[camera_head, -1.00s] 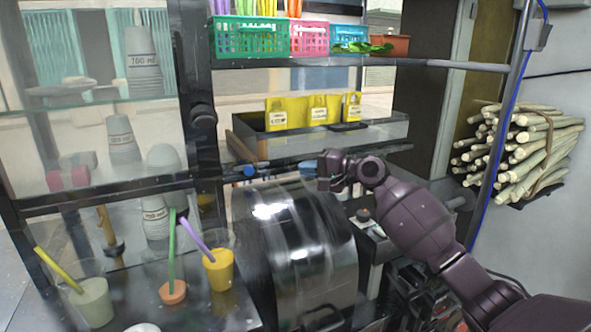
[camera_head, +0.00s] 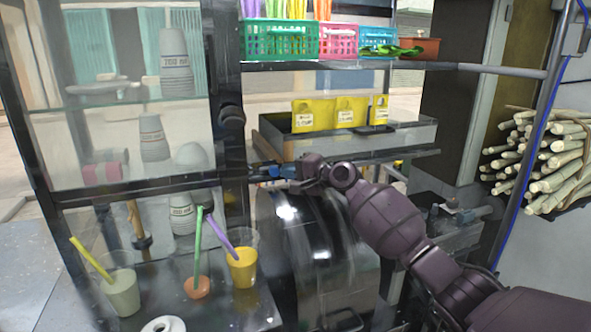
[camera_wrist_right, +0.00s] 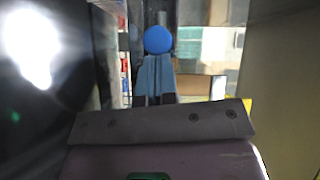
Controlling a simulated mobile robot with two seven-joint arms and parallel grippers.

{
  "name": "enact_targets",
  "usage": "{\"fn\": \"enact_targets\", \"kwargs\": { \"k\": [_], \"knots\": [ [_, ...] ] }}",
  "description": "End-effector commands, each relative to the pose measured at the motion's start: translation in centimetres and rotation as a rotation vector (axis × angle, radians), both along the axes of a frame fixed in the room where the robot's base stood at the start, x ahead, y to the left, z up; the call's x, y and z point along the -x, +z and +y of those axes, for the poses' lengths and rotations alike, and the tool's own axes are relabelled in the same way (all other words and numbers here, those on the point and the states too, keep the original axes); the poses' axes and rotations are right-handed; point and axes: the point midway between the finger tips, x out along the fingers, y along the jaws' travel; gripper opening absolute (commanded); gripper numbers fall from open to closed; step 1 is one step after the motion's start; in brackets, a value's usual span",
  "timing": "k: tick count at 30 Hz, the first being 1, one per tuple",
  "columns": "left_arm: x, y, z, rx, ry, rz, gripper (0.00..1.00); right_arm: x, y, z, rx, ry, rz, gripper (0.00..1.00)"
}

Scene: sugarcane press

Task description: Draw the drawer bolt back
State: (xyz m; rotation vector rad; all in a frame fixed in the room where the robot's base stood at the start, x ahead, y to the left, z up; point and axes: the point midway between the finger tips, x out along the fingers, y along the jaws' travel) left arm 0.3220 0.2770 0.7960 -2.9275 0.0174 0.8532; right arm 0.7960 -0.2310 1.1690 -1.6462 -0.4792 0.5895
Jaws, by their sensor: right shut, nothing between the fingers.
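A round blue knob (camera_head: 273,170), which looks like the bolt's handle, sits at the dark rail below the drawer-like tray (camera_head: 415,134). In the right wrist view the knob (camera_wrist_right: 158,40) is just past my fingertips. My right gripper (camera_head: 286,171) reaches in from the right, pointing left at the knob. Its blue-grey fingers (camera_wrist_right: 155,60) are shut together with nothing between them. The tips are very near the knob; I cannot tell whether they touch. The bolt's rod is not clear. My left gripper is out of view.
A dark, shiny rounded press housing (camera_head: 318,245) stands right below my right gripper. Cups with straws, including a yellow one (camera_head: 243,268), stand on the counter at left. A dark upright post (camera_head: 228,110) is just left of the knob. Cane stalks (camera_head: 540,165) are stacked at right.

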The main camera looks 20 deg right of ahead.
Motion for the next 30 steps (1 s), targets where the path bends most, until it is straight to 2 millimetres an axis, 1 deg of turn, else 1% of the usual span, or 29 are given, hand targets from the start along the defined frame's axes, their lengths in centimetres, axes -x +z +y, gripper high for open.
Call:
{"fn": "enact_targets", "kwargs": {
  "k": [7, 10, 19, 30],
  "knots": [
    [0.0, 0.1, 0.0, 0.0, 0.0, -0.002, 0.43, 0.0, 0.0, 0.0, 0.0, 0.0, 0.0, 0.0],
    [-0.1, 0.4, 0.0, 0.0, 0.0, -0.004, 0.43, 0.0, 0.1, 0.3, -0.001, 0.0, 0.0, 0.0],
    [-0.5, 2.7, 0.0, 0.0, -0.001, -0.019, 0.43, 0.2, 0.3, 3.8, -0.003, 0.0, 0.0, 0.0],
    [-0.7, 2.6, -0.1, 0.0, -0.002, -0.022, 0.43, 0.2, -0.1, 4.0, 0.0, 0.0, 0.001, 0.0]
  ]
}}
